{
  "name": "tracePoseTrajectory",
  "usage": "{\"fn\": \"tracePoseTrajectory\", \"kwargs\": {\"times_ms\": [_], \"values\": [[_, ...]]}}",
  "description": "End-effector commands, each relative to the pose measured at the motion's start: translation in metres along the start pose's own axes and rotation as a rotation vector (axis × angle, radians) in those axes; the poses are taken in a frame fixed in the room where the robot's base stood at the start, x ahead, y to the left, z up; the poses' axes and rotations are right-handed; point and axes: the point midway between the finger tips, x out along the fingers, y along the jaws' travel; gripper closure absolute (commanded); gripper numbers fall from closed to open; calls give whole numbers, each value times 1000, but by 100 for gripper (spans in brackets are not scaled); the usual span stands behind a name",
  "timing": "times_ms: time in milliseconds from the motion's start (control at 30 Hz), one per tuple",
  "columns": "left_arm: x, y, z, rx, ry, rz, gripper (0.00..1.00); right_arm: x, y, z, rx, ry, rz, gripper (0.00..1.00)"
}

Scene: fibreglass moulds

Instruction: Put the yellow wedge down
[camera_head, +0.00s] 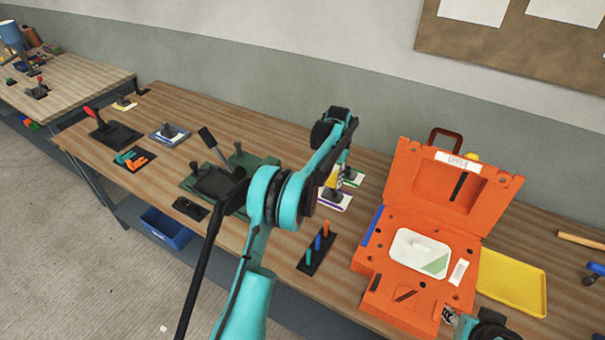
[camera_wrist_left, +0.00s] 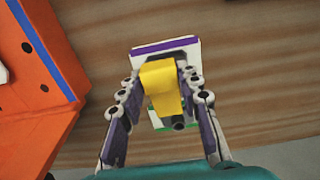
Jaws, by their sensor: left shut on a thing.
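The yellow wedge (camera_wrist_left: 160,88) is between the fingertips of my left gripper (camera_wrist_left: 163,80), which is shut on it. In the head view the left gripper (camera_head: 336,184) points down over the back middle of the bench, and a little of the yellow wedge (camera_head: 331,180) shows there. Below the wedge is a white card with a purple edge (camera_wrist_left: 165,48). I cannot tell whether the wedge touches the card.
An open orange mould case (camera_head: 402,282) stands right of the left gripper. A black holder with coloured pegs (camera_head: 311,263) is in front. A green-edged card (camera_head: 353,178) lies behind. Dark green mould parts (camera_head: 196,180) are at left.

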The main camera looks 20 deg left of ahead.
Motion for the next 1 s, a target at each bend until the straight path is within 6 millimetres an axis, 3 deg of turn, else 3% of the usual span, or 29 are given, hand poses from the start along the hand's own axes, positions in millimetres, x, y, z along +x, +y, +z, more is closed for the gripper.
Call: {"fn": "tracePoseTrajectory", "kwargs": {"times_ms": [167,400,600,833,1000], "values": [[10,-16,1,-3,-1,0,95,3,0,3,0,-1,0,60],[46,-73,3,-4,0,0,95,12,0,9,0,-1,0,60],[66,-107,4,-1,0,0,95,16,0,12,0,0,0,60],[77,-117,4,0,0,0,95,19,0,14,0,0,0,60],[103,-116,4,0,0,0,95,25,0,18,0,0,0,60]]}}
